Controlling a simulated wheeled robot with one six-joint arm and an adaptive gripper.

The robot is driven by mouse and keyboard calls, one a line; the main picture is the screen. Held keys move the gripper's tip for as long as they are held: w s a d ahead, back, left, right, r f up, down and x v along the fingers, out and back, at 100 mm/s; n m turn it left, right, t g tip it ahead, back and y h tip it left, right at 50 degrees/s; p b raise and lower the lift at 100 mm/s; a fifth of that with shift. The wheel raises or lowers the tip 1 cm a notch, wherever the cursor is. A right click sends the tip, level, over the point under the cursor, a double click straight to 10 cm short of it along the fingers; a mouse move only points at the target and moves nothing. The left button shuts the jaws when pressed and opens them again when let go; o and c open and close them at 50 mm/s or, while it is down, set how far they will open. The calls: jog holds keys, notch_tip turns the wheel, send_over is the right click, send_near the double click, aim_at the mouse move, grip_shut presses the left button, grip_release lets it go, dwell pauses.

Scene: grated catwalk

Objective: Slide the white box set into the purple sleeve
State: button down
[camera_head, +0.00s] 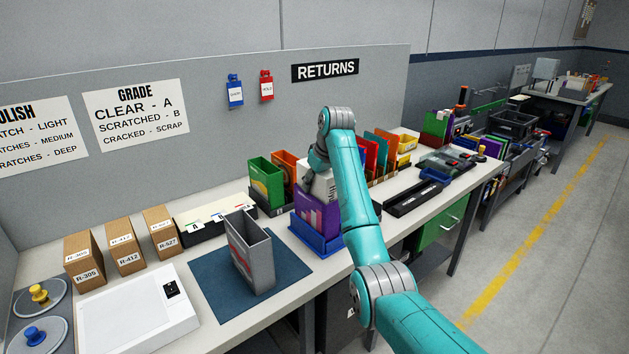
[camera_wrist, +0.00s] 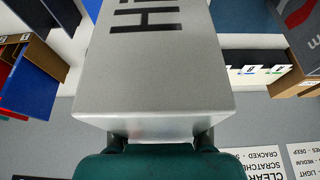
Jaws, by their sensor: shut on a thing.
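The white box set (camera_head: 325,187) with dark lettering stands directly above the purple sleeve (camera_head: 315,214). Its lower end meets the sleeve's top edge in the head view; I cannot tell whether any of it is inside. The sleeve stands upright in a blue tray (camera_head: 312,239) on the bench. My gripper (camera_head: 317,163) is shut on the upper end of the box and partly hidden by my arm. In the wrist view the box (camera_wrist: 155,65) fills the middle, held between my gripper's fingers (camera_wrist: 160,138). The sleeve's opening is hidden there behind the box.
A grey open sleeve (camera_head: 252,253) stands on a blue mat (camera_head: 207,280) at the left. Green (camera_head: 264,182) and orange sleeves stand in a dark rack behind. Coloured cases (camera_head: 382,152) stand right of my arm. Brown boxes (camera_head: 122,246) and a white scale (camera_head: 135,312) are farther left.

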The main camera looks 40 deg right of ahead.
jog(key=shift+c, duration=2)
grip_release()
jog(key=o, duration=0.4)
jog(key=shift+f, duration=0.1)
jog(key=shift+r, duration=4.05)
jog(key=shift+s, duration=0.15)
